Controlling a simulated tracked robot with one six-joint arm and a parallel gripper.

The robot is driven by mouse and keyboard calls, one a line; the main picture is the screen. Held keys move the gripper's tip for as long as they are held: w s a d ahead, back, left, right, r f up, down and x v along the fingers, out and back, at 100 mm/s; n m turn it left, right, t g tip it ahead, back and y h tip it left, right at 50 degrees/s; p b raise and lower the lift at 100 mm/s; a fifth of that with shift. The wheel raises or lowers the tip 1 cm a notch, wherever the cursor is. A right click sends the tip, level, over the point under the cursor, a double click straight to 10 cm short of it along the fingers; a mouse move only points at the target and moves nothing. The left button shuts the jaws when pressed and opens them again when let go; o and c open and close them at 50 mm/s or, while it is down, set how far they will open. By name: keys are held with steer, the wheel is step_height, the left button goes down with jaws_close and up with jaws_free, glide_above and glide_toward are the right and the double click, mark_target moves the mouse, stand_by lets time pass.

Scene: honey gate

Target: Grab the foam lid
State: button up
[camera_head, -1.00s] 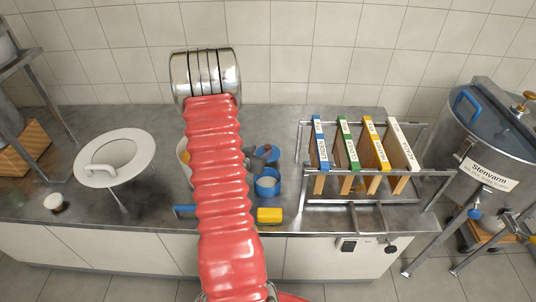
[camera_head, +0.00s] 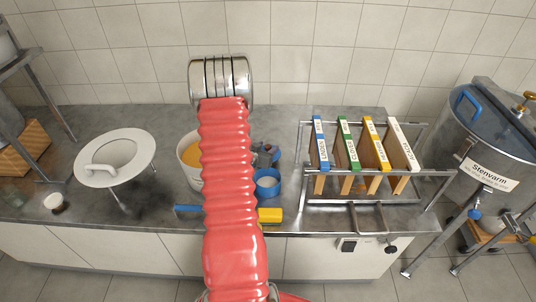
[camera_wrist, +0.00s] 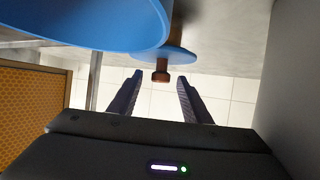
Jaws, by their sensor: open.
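A large blue rounded thing (camera_wrist: 90,22) and a smaller blue disc with a brown knob (camera_wrist: 161,75) lie beyond the fingers. In the head view my gripper is hidden, and my arm reaches over the counter's middle, to the right of the white disc.
A white bucket with yellow-orange content (camera_head: 188,172) stands left of my arm, partly hidden. A blue cup (camera_head: 267,190) and yellow sponge (camera_head: 270,216) sit just right. A rack (camera_head: 335,203) holds several coloured-topped frames. A steel tank (camera_head: 488,150) stands far right.

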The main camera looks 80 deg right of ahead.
steer(key=shift+c, duration=0.2)
jaws_close()
steer(key=shift+r, duration=0.1)
step_height(320, 180, up, 18)
stand_by(1.0)
